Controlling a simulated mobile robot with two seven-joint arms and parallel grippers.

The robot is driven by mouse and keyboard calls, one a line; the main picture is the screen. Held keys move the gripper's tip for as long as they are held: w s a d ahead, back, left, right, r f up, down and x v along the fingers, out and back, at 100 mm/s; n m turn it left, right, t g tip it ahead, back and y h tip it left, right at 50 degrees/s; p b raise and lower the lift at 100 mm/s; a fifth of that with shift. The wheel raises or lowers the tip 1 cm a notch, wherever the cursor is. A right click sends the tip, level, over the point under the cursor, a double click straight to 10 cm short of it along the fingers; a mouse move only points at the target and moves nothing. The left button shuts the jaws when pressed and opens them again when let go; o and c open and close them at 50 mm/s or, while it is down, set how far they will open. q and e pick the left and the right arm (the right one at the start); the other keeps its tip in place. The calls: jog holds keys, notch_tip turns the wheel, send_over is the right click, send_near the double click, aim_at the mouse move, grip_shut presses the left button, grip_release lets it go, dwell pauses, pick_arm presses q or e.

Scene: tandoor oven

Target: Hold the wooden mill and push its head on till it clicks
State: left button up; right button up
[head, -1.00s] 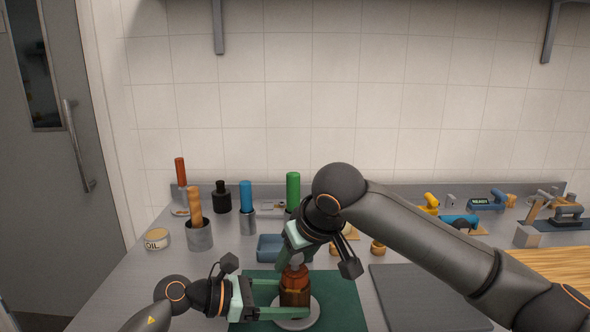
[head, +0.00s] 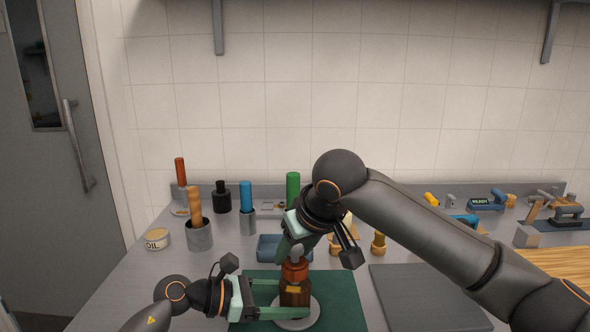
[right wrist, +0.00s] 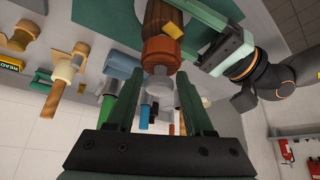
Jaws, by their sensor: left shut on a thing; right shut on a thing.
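The wooden mill stands upright on a round grey disc (head: 298,323). Its dark brown body (head: 294,299) is between the fingers of my left gripper (head: 272,301), which is shut on it from the left. The orange-brown mill head (head: 294,272) sits over the body, with a grey knob on top. My right gripper (head: 296,249) comes from above and is shut on the mill head at this knob. The right wrist view shows the head (right wrist: 161,54), the grey knob (right wrist: 159,84) between the fingers, and a yellow patch by the joint. Whether a gap remains there I cannot tell.
The disc lies on a green mat (head: 345,287). A dark grey board (head: 420,295) lies to its right and a blue tray (head: 268,246) behind it. Tools stand at back right.

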aim_at(295, 247)
grip_shut()
jog(key=shift+r, duration=2.05)
